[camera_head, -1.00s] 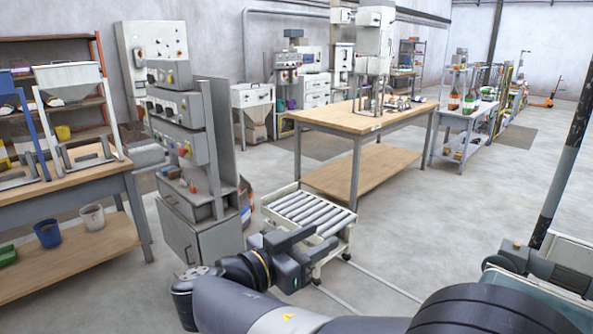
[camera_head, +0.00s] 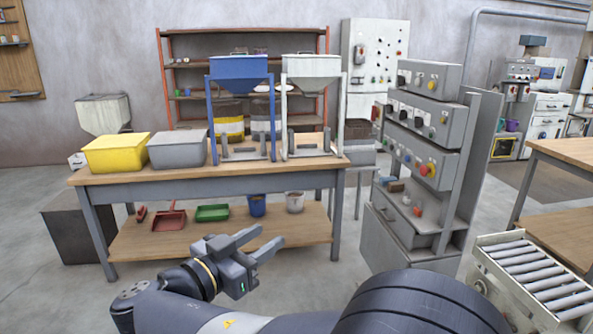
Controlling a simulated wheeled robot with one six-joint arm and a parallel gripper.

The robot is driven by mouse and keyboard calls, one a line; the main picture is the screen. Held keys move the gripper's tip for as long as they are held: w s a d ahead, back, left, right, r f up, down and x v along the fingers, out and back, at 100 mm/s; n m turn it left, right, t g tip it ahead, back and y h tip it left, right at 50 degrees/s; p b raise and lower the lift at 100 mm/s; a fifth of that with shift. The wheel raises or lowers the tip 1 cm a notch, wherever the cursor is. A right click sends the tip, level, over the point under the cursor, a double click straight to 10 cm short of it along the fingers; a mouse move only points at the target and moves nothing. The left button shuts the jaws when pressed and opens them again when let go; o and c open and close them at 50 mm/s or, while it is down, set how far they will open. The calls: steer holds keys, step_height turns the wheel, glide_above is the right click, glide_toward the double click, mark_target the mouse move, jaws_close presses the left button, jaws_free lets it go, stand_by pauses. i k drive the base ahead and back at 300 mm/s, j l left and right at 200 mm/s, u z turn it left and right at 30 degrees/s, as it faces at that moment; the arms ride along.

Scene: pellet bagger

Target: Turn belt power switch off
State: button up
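A grey control stand (camera_head: 478,165) at the right of centre carries three stacked control boxes. The top box (camera_head: 432,79) has a dark knob and yellow and red buttons. The middle box (camera_head: 415,116) has several dark knobs. The lowest box (camera_head: 410,155) has several small controls and a large red button on yellow. I cannot tell which control is the belt power switch, and no labels are readable. My gripper (camera_head: 269,236) is open and empty, its two fingers apart. It is in front of the workbench, left of the stand and apart from it.
A wooden workbench (camera_head: 310,171) with yellow and grey bins and two hoppers stands behind my gripper. A wall cabinet (camera_head: 374,50) with buttons is behind the stand. A roller conveyor (camera_head: 492,262) is at lower right. Floor shows between bench and stand.

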mark_target(374, 112)
steer(key=i+j+u, duration=0.25)
steer(key=i, duration=0.55)
steer(key=i+j+u, duration=0.2)
steer(key=i, duration=0.65)
steer(key=i+l+z, duration=0.1)
steer(key=i+z, duration=0.8)
steer(key=i+j+z, duration=0.3)
steer(key=i+z, duration=0.15)
steer(key=i+l+z, duration=0.1)
steer(key=i+z, duration=0.35)
steer(key=i, duration=0.25)
